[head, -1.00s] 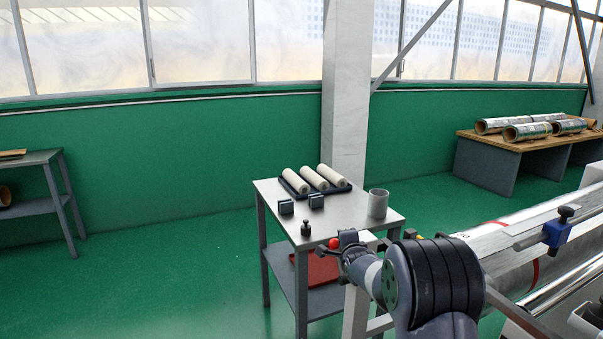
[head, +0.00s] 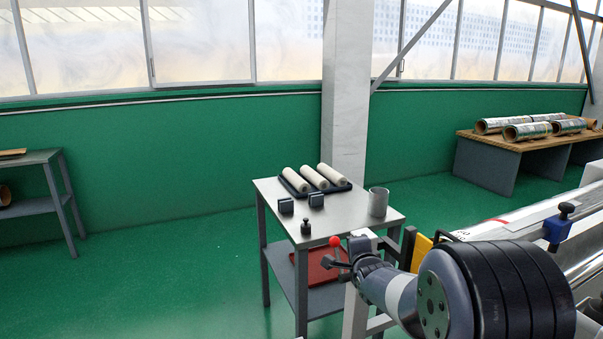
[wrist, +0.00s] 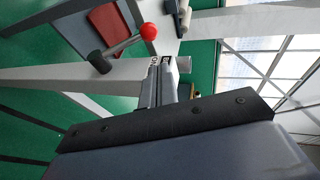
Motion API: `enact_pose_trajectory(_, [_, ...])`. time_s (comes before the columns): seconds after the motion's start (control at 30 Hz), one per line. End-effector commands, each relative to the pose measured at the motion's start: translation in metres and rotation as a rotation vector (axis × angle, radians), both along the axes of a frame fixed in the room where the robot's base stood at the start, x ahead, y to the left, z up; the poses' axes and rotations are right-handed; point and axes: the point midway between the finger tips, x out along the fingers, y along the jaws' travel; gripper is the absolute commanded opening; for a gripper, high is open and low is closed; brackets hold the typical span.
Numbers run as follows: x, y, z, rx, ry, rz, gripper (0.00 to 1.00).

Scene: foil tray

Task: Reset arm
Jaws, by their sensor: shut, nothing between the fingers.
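My gripper (wrist: 161,64) is in the wrist view, its two fingers together with nothing between them. A lever with a red ball knob (wrist: 149,31) is just beyond the fingertips, apart from them as far as I can tell. In the head view the red knob (head: 335,241) shows above the end of my arm, in front of the small table's near right corner. My arm reaches in from the lower right, and its large joint hides part of the machine behind it. The fingertips are too small and overlapped to make out clearly there.
The small metal table (head: 262,190) carries pale rollers (head: 313,178) on a dark rack, a grey cup (head: 378,202), dark blocks and a small weight (head: 306,228). A red tray (head: 318,268) is on its lower shelf. The machine is at right. Green floor (head: 160,270) at left is clear.

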Motion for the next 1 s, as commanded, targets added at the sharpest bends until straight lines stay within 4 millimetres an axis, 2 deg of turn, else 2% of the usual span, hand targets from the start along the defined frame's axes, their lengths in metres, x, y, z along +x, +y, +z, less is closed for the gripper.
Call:
enact_pose_trajectory(0.1, [0.021, 0.002, -0.009, 0.000, 0.004, 0.001, 0.00])
enact_pose_trajectory(0.63, [0.099, 0.009, -0.034, 0.000, 0.003, 0.002, 0.00])
enact_pose_trajectory(0.8, [0.077, -0.001, -0.036, -0.001, 0.000, 0.000, 0.00])
enact_pose_trajectory(1.0, [0.064, -0.006, -0.038, 0.022, -0.047, 0.001, 0.00])
